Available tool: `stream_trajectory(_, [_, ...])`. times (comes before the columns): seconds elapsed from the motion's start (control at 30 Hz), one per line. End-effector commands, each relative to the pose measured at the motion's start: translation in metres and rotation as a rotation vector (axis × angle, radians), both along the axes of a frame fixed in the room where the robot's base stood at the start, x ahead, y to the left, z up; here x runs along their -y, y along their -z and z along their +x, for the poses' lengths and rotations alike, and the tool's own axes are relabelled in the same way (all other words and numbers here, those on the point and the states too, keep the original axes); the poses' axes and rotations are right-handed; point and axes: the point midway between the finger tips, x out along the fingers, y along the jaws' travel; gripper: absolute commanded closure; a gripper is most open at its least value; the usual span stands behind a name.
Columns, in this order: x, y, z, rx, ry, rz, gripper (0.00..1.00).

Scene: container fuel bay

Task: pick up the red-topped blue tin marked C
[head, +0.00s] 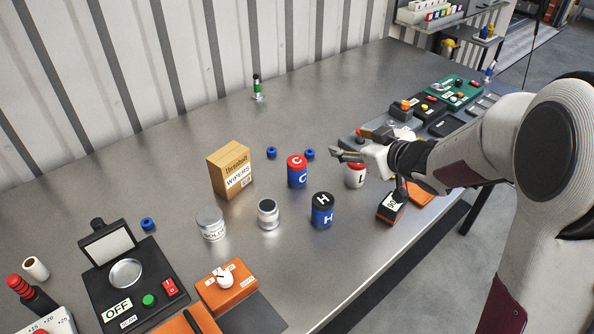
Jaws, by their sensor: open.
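The red-topped blue tin marked C (297,173) stands upright near the middle of the metal table in the head view. My gripper (335,154) is open and empty, to the right of the tin and apart from it. It points left, towards the tin. A black-topped blue tin marked H (322,211) stands in front of the C tin, to its lower right. A white tin with a red top (355,175) stands just below my gripper, partly hidden by it.
A wipers box (230,170) stands left of the C tin. Small blue rings (271,152) lie behind it. A grey-lidded tin (211,224) and a small metal jar (268,213) stand at front left. Electronic devices (455,95) fill the right end. The table's back middle is mostly clear.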

Motion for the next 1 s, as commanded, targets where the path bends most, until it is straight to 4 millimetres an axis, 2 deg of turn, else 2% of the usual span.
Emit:
stream_trajectory(0.03, [-0.008,0.01,0.001,-0.009,-0.034,0.016,0.45])
stream_trajectory(0.2, [-0.037,0.036,-0.002,-0.031,-0.159,0.085,0.45])
stream_trajectory(0.4, [-0.062,0.06,-0.012,-0.064,-0.278,0.163,0.45])
stream_trajectory(0.6, [-0.073,0.07,-0.019,-0.081,-0.333,0.199,0.45])
stream_trajectory(1.0, [-0.075,0.071,-0.019,-0.082,-0.337,0.203,0.45])
